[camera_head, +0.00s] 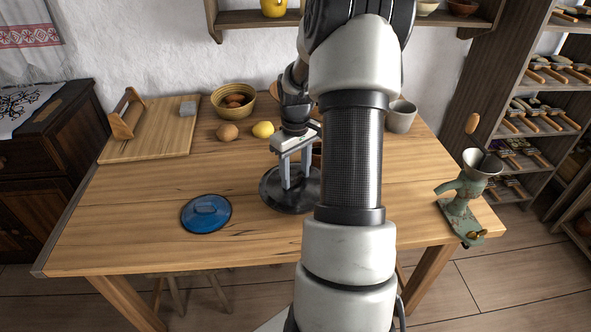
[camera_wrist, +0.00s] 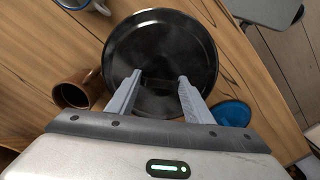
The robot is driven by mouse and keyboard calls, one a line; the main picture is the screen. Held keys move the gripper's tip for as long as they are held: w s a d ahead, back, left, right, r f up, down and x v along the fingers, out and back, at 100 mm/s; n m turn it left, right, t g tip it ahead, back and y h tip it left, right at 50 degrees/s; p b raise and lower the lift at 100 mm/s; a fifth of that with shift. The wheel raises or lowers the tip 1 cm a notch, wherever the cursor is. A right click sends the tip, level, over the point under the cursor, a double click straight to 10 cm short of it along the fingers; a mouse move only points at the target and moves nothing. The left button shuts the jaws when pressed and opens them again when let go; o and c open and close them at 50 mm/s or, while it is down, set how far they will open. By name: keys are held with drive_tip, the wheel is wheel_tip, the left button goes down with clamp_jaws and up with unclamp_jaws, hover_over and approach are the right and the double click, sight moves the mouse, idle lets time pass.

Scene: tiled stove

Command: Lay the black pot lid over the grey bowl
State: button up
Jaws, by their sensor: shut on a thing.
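The black pot lid (camera_head: 283,200) is at the middle of the wooden table, partly behind my arm. In the wrist view the round lid (camera_wrist: 160,35) fills the upper middle. My gripper (camera_head: 294,184) points down over it, with its two fingers (camera_wrist: 161,80) shut on the lid's handle at the centre. I cannot tell whether the lid rests on the table or is just above it. A grey bowl (camera_head: 401,116) stands upright at the back right of the table, right of my arm and apart from the lid; my arm partly blocks that area.
A blue lid (camera_head: 207,213) lies left of the black lid. A brown pot (camera_wrist: 75,92) is close to the black lid. A lemon (camera_head: 263,130), a potato (camera_head: 227,132), a basket (camera_head: 233,100) and a cutting board (camera_head: 150,132) are behind. A grinder (camera_head: 464,200) is at the right edge.

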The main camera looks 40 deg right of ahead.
drive_tip(key=shift+f, duration=0.6)
drive_tip(key=o, duration=1.4)
drive_tip(key=shift+c, duration=0.2)
wheel_tip(320, 180, up, 18)
drive_tip(key=p, duration=0.2)
drive_tip(key=shift+f, duration=0.25)
